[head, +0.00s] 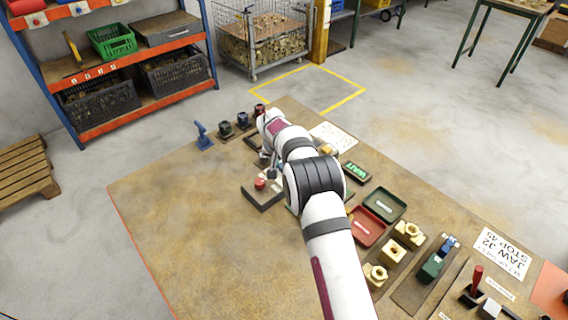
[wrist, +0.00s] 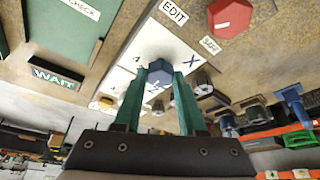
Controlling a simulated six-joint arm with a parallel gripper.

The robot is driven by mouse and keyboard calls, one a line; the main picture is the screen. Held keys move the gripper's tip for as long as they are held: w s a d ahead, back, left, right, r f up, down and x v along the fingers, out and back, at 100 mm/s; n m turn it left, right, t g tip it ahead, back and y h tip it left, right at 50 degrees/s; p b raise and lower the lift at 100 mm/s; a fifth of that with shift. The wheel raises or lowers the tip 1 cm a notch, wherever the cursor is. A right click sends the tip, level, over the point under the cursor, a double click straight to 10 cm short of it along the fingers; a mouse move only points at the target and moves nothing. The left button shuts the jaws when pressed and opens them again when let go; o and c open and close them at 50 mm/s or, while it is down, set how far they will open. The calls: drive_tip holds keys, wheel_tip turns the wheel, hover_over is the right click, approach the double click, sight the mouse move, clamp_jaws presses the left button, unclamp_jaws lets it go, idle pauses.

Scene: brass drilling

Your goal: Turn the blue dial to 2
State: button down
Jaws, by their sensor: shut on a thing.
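The blue dial (wrist: 160,68) sits on a white plate (wrist: 128,78) with dark marks in the wrist view. A 4 is legible left of the dial and an X right of it; the marks nearer my gripper are partly covered. My gripper (wrist: 161,76) has its two green fingers on either side of the dial, shut on it. I cannot tell which mark the dial points to. In the head view my arm hides the dial and the fingers.
A WAIT sign (wrist: 53,78) is to the left. In the head view, a dark box with a red button (head: 259,183) is close by. The bench's left part (head: 170,215) is clear.

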drive_tip(key=shift+m, duration=0.3)
drive_tip(key=shift+c, duration=2.4)
unclamp_jaws()
drive_tip(key=v, duration=1.5)
drive_tip(key=shift+a+r, duration=0.15)
drive_tip(key=shift+r, duration=0.2)
drive_tip(key=shift+s, duration=0.15)
